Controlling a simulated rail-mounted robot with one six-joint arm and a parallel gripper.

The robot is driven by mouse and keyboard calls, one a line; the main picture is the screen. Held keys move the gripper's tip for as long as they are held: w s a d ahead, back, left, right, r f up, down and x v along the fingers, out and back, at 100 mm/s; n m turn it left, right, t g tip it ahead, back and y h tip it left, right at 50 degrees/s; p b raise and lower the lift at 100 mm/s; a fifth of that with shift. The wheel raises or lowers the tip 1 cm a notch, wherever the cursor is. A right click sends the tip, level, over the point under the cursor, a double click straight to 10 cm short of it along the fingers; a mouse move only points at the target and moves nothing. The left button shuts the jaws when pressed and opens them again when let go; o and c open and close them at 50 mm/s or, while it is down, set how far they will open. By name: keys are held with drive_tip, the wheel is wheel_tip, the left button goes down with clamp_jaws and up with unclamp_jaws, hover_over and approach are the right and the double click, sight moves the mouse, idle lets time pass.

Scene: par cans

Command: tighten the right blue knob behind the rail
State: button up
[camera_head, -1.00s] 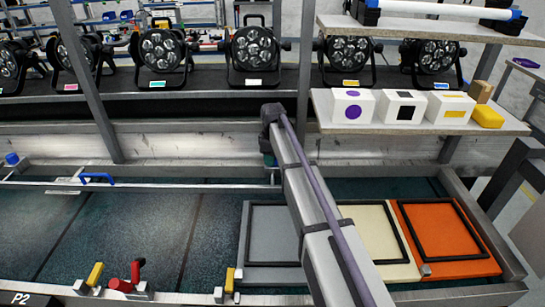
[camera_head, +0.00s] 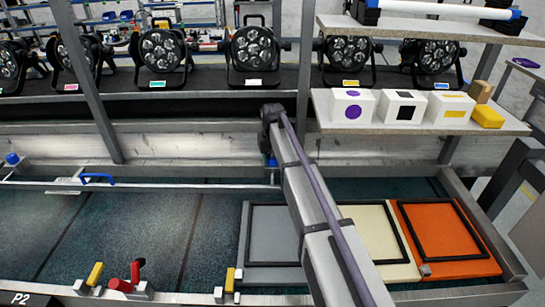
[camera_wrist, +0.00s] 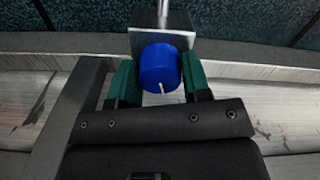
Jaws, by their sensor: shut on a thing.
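The right blue knob (camera_wrist: 154,66) sits at the end block (camera_wrist: 178,45) of the rail in the wrist view, with a white mark on its face. My gripper (camera_wrist: 160,74) has its green pads on both sides of the knob and is shut on it. In the head view a small patch of this knob (camera_head: 272,161) shows beside the end of my arm, which hides most of the gripper. The thin metal rail (camera_head: 180,186) runs left from there. The other blue knob (camera_head: 12,158) is at the far left.
A blue handle (camera_head: 97,178) stands on the rail at left. Grey, cream (camera_head: 372,236) and orange (camera_head: 445,238) framed pads lie at front right. A shelf (camera_head: 400,125) with white boxes overhangs at right. A red handle (camera_head: 130,278) stands at the front.

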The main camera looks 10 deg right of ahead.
drive_tip(key=m, duration=0.5)
drive_tip(key=shift+m, duration=0.3)
drive_tip(key=m, duration=1)
drive_tip(key=shift+m, duration=2.7)
drive_tip(key=o, duration=0.9)
drive_tip(key=shift+o, duration=0.2)
